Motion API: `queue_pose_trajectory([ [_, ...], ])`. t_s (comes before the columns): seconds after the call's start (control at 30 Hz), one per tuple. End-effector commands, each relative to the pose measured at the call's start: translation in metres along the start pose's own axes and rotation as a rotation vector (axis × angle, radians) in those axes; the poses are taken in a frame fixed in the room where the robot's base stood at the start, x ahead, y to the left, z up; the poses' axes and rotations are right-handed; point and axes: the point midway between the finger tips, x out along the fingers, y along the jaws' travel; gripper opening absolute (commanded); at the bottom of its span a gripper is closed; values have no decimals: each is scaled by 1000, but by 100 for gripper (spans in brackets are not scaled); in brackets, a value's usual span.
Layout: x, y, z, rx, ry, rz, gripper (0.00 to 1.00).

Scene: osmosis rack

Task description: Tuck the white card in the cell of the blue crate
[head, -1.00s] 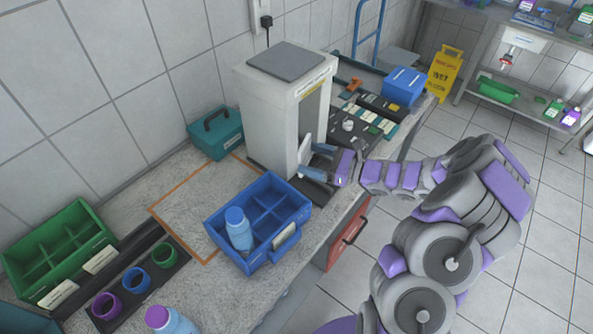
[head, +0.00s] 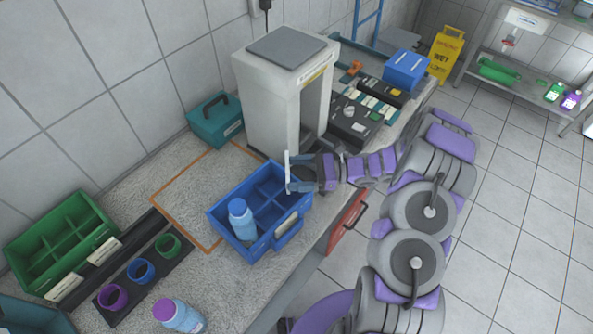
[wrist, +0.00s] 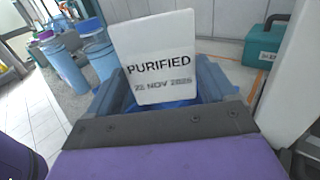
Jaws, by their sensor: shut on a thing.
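My gripper (head: 300,172) is shut on the white card (head: 287,171) and holds it upright, thin edge toward the head camera, by the far right of the blue crate (head: 262,258). In the wrist view the card (wrist: 152,50) faces me, reading "PURIFIED" and "22 NOV 2026", with blue fingers on either side of its lower part. The blue crate has dividers forming cells. A blue bottle (head: 241,218) stands in its front left cell. The other visible cells look empty. The card hides much of the crate in the wrist view.
A white box-shaped machine (head: 262,105) stands just behind my gripper. A green crate (head: 30,228) and a holder with purple, blue and green rings (head: 141,271) are at left. A teal box (head: 216,118) sits by the wall. The orange-outlined area (head: 185,190) is mostly clear.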

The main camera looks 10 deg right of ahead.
Motion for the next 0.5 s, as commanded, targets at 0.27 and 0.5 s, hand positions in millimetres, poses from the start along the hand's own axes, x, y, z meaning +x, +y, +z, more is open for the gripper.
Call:
queue_pose_trajectory([
  [0.27, -1, 0, -16, -1, 0, -2, 55],
  [0.5, 3, 0, -30, 0, 4, -2, 55],
])
